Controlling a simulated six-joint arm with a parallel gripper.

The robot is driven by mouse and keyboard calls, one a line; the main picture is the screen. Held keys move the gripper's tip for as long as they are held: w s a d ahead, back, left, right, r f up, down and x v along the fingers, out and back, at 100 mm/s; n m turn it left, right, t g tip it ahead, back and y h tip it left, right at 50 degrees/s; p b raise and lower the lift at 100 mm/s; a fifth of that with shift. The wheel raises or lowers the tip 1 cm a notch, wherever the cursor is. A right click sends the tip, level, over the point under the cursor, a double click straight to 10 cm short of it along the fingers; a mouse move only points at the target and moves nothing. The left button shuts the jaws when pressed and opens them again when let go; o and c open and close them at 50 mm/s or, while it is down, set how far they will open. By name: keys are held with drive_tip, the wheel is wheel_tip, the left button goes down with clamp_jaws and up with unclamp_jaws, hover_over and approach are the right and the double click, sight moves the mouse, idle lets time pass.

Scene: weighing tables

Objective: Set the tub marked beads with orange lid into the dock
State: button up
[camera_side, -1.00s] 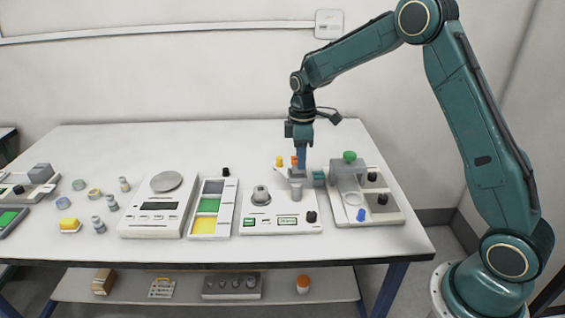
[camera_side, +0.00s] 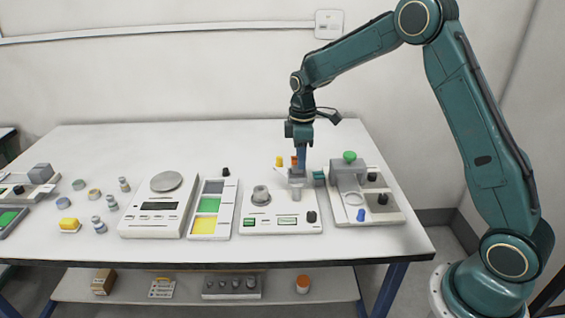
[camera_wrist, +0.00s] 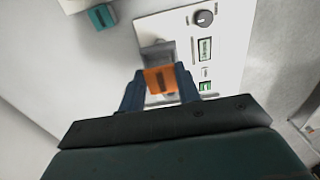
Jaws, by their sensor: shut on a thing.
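My gripper (camera_wrist: 160,88) is shut on an orange-lidded tub (camera_wrist: 160,79), whose orange top shows between the two blue fingers in the wrist view. In the side view a bit of orange shows at my gripper (camera_side: 299,163), and most of the tub is hidden. The tub is over the white unit (camera_side: 253,226) with a round knob and green displays. A grey block-like fitting on this unit (camera_wrist: 155,54) shows just past the tub in the wrist view. I cannot tell whether the tub touches the unit, and its marking is too small to read.
Right of the unit stands a grey station (camera_side: 376,210) with a green knob (camera_side: 349,156). A yellow-topped item (camera_side: 279,161) stands close behind my gripper. A tray with coloured fields (camera_side: 204,226) and a scale (camera_side: 143,222) are to the left. The back of the table is clear.

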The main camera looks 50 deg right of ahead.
drive_tip(key=shift+f, duration=0.8)
idle(0.4)
drive_tip(key=o, duration=1)
drive_tip(key=shift+o, duration=0.2)
drive_tip(key=shift+r, duration=0.15)
wheel_tip(320, 180, up, 14)
drive_tip(key=shift+f, duration=0.25)
